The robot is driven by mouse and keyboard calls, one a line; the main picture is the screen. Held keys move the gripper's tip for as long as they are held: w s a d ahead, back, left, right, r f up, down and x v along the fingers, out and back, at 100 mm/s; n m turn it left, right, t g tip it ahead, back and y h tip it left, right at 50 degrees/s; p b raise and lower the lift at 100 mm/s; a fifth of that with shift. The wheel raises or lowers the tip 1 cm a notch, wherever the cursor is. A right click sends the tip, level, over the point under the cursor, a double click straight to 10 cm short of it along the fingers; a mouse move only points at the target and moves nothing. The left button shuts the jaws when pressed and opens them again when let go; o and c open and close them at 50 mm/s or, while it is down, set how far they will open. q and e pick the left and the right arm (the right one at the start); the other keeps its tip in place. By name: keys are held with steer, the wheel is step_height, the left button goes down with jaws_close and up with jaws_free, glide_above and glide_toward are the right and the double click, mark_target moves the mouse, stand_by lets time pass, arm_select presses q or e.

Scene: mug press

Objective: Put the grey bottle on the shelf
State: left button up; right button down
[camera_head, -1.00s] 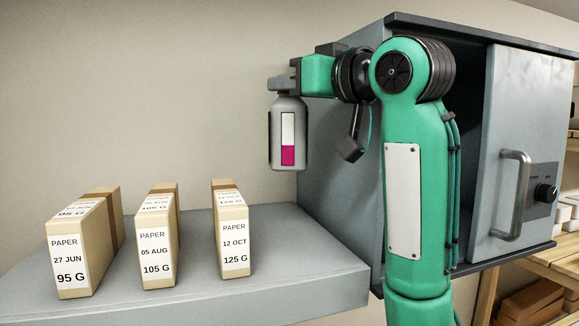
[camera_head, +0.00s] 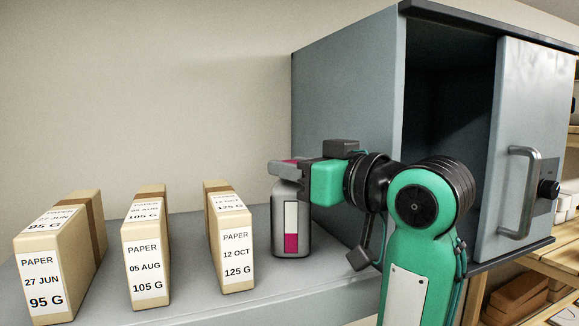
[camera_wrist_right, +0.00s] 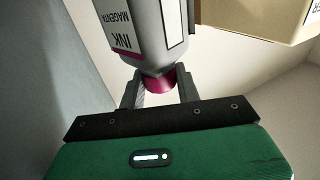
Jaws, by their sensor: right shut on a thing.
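The grey bottle (camera_head: 291,222) has a white and magenta label and stands upright at the right part of the grey shelf (camera_head: 345,290), right of the paper boxes. Its base appears to be at the shelf surface; I cannot tell for sure that it touches. My right gripper (camera_head: 287,171) comes in from the right and is shut on the bottle's top. In the right wrist view the bottle (camera_wrist_right: 152,32) reads "INK MAGENTA", and its magenta cap (camera_wrist_right: 168,80) sits between the fingers of my right gripper (camera_wrist_right: 160,92). My left gripper is not in view.
Paper boxes stand on the shelf: 95 G (camera_head: 45,275), 105 G (camera_head: 145,260) and 125 G (camera_head: 237,255). A wooden rack (camera_head: 545,262) is at the far right.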

steer(key=shift+w+a+f, duration=0.15)
steer(key=shift+w+a, duration=0.1)
steer(key=shift+w, duration=0.05)
steer(key=shift+s+d, duration=0.35)
steer(key=shift+s, duration=0.1)
steer(key=shift+s+d, duration=0.1)
steer(key=c, duration=1.1)
jaws_free()
steer(key=shift+o, duration=0.5)
steer(key=shift+w+a+f, duration=0.1)
steer(key=shift+w+a, duration=0.2)
steer(key=shift+s+d+r, duration=0.2)
steer(key=shift+r, duration=0.05)
arm_select(q)
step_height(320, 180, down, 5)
steer(key=b, duration=0.5)
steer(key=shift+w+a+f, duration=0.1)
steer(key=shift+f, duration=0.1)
arm_select(e)
steer(key=v, duration=1.1)
steer(key=shift+s+d, duration=0.25)
